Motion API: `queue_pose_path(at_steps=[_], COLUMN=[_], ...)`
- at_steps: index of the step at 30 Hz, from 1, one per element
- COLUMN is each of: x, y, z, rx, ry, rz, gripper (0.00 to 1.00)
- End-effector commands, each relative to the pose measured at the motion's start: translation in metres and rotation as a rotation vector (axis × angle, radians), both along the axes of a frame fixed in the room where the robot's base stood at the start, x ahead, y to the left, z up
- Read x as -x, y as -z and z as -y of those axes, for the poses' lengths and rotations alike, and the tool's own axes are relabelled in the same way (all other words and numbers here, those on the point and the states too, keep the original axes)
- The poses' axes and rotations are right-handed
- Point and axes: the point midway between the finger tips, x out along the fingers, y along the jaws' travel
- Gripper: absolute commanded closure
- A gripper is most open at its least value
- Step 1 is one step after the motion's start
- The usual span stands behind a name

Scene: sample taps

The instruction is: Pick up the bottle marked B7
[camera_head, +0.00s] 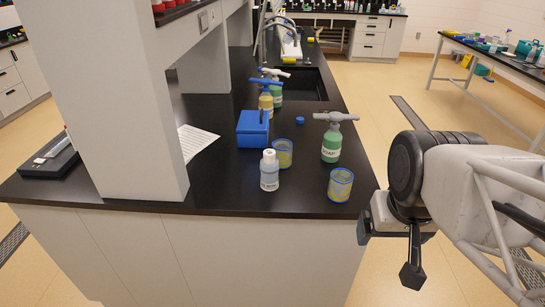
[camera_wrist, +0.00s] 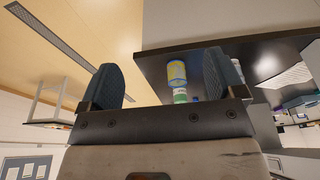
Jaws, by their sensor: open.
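No marking B7 is legible in either view. My gripper (camera_head: 388,253) is open and empty, off the bench's right front corner, apart from all the bottles. Its spread fingers show in the wrist view (camera_wrist: 165,78), with a yellow-and-blue cup (camera_wrist: 177,72) and part of a green bottle (camera_wrist: 180,96) beyond them.
That cup (camera_head: 340,185) stands at the bench's right edge; a similar cup (camera_head: 283,153) is behind the white-capped bottle. A blue box (camera_head: 252,128), more pump bottles (camera_head: 266,102) and a small blue cap (camera_head: 300,121) lie farther back. A white pillar (camera_head: 120,100) rises at left.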

Motion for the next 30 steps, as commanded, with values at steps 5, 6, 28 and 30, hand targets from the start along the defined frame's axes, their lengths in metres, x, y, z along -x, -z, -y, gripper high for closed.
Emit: queue_pose_path(at_steps=[5, 6, 28, 30], x=[0.000, 0.000, -0.138, -0.160], y=[0.000, 0.000, 0.035, 0.042], z=[0.000, 0.000, -0.031, -0.040], rx=[0.000, 0.000, 0.039, 0.037], ry=[0.000, 0.000, -0.107, -0.132], rz=[0.000, 0.000, 0.315, 0.371], gripper=[0.08, 0.08, 0.08, 0.08])
